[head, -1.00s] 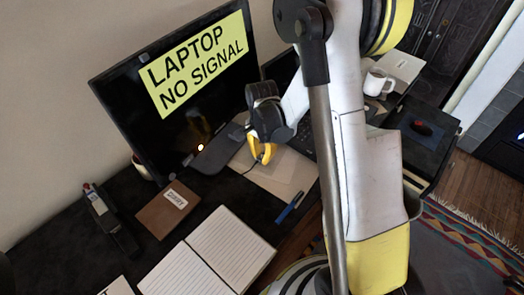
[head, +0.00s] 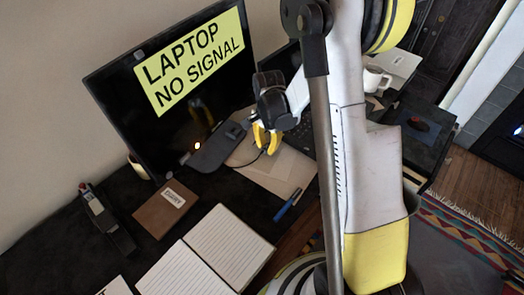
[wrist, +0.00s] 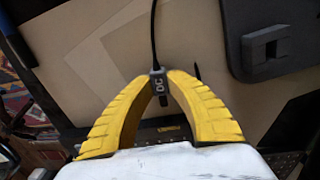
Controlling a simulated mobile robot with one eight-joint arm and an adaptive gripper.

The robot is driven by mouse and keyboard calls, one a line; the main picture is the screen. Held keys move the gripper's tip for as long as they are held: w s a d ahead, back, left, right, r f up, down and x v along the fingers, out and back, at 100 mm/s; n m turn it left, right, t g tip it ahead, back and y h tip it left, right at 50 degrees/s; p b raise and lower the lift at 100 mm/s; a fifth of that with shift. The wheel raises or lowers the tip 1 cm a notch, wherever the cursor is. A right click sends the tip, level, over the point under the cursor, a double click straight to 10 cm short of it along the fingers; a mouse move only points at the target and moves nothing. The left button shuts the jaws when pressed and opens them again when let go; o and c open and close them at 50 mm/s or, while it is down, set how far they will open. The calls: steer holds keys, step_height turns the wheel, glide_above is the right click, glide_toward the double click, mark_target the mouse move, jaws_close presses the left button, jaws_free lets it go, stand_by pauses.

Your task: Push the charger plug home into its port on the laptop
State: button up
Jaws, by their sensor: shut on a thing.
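My gripper (head: 267,138) is shut on the charger plug (wrist: 158,84), a small dark piece marked "DC", in the wrist view. The plug sits between the yellow fingertips (wrist: 158,78), and its black cable (wrist: 154,35) runs up and away. In the head view the fingers point down over pale papers, and the plug is too small to make out. The dark laptop (head: 283,66) stands behind my arm, partly hidden by it. A dark strip with small yellow lettering (wrist: 168,131) shows between the fingers in the wrist view. I cannot make out the port.
The monitor (head: 110,95) reads "LAPTOP NO SIGNAL"; its stand base (head: 215,150) is left of my gripper. Pale papers (head: 275,175), a blue pen (head: 288,204), an open notebook (head: 228,245) and a brown book (head: 160,212) lie in front. A white mug (head: 376,80) stands behind right.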

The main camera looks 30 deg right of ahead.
steer(key=shift+w+d, duration=0.35)
steer(key=shift+d, duration=0.4)
steer(key=shift+w+d+b, duration=0.3)
steer(key=shift+w+d, duration=0.05)
steer(key=shift+d, duration=0.4)
steer(key=shift+w+d+b, duration=0.25)
steer(key=shift+w+d, duration=0.05)
steer(key=shift+d, duration=0.4)
stand_by(1.5)
steer(key=o, duration=0.9)
step_height(320, 180, up, 12)
steer(key=shift+r, duration=0.1)
